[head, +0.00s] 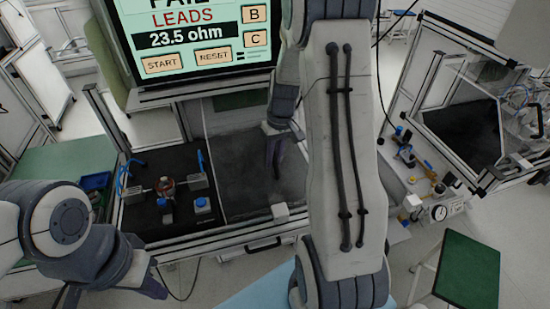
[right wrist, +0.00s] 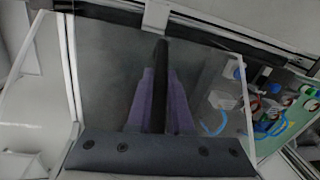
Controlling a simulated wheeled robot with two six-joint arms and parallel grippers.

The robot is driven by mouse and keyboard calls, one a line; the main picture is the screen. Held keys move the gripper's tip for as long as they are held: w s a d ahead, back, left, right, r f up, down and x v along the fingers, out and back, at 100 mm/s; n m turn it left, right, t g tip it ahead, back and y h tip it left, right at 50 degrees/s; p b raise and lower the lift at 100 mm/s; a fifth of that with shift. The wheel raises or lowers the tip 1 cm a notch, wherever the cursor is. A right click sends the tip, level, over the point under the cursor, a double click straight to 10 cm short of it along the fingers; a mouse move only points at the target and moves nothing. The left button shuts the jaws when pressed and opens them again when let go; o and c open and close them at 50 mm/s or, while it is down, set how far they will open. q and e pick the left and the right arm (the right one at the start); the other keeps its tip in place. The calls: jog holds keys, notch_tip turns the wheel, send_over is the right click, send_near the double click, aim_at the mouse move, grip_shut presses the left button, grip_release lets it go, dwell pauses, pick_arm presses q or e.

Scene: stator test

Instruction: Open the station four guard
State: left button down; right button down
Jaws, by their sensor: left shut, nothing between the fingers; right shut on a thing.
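The station four guard appears to be the clear, pale-edged panel (head: 235,170) over the right half of the dark station bed; I cannot read a station number. In the right wrist view its pale edge (right wrist: 243,95) runs beside the fixture. My right gripper (head: 275,165) is at the panel. In the right wrist view the purple fingers (right wrist: 156,100) are shut on a dark upright bar (right wrist: 160,60), seemingly the guard's handle. My left gripper (head: 152,289) is shut and empty at lower left, away from the station.
A fixture with a copper-coloured part (head: 165,186) and blue clamps stands on the left half of the bed, clear of the panel. A screen (head: 195,40) reads LEADS 23.5 ohm. Another guarded station (head: 460,130) stands right. A green-topped stool (head: 468,270) is at lower right.

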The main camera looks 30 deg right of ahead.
jog(key=shift+w+d+r, duration=0.1)
jog(key=shift+w+r, duration=0.05)
jog(key=shift+w, duration=0.1)
jog(key=c, duration=0.8)
grip_release()
jog(key=shift+c, duration=0.2)
jog(key=shift+s, duration=0.15)
notch_tip(320, 180, up, 10)
jog(key=d+b, duration=0.1)
jog(key=b, duration=0.1)
jog(key=shift+s+r, duration=0.1)
